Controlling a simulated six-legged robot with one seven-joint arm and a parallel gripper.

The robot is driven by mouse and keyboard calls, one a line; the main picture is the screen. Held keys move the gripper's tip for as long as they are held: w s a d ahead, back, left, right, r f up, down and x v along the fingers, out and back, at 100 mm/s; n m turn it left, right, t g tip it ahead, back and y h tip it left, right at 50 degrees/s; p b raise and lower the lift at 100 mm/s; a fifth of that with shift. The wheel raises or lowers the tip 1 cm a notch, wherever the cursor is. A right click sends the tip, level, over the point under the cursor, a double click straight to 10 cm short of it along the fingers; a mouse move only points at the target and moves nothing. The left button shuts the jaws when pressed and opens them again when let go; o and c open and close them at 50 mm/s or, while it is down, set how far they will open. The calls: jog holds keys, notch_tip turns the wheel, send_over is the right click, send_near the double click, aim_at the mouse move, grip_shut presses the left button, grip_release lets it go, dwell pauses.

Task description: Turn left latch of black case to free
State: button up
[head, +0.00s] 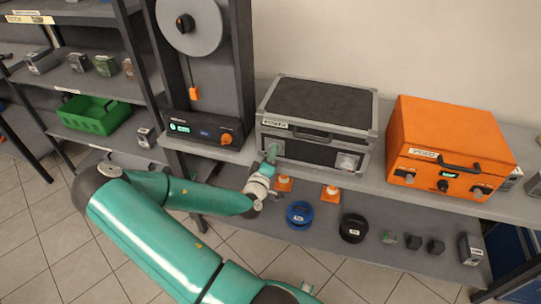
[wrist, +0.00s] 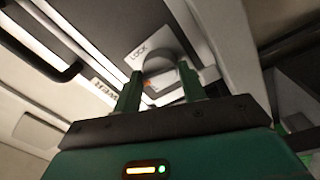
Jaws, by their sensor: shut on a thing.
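The black case (head: 318,105) with grey metal edges stands on the shelf, its front facing me. Its left latch is mostly hidden behind my gripper (head: 270,158) in the head view. In the wrist view the left latch (wrist: 160,66) is a round grey knob on a light plate marked LOCK. The two green fingers of my gripper (wrist: 160,88) stand on either side of the knob and are shut on it. Which way the latch points is hard to tell. The right latch (head: 347,161) sits on a light plate at the front's right side.
An orange case (head: 447,130) stands to the right of the black case. A black device with a display (head: 205,131) is close on the left. Orange cones (head: 331,192), a blue ring (head: 299,215) and a black ring (head: 353,228) lie on the lower shelf.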

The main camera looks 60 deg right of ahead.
jog(key=shift+f+n, duration=0.1)
jog(key=shift+n, duration=1.3)
jog(key=o, duration=0.9)
jog(key=shift+o, duration=0.2)
jog(key=shift+a, duration=0.1)
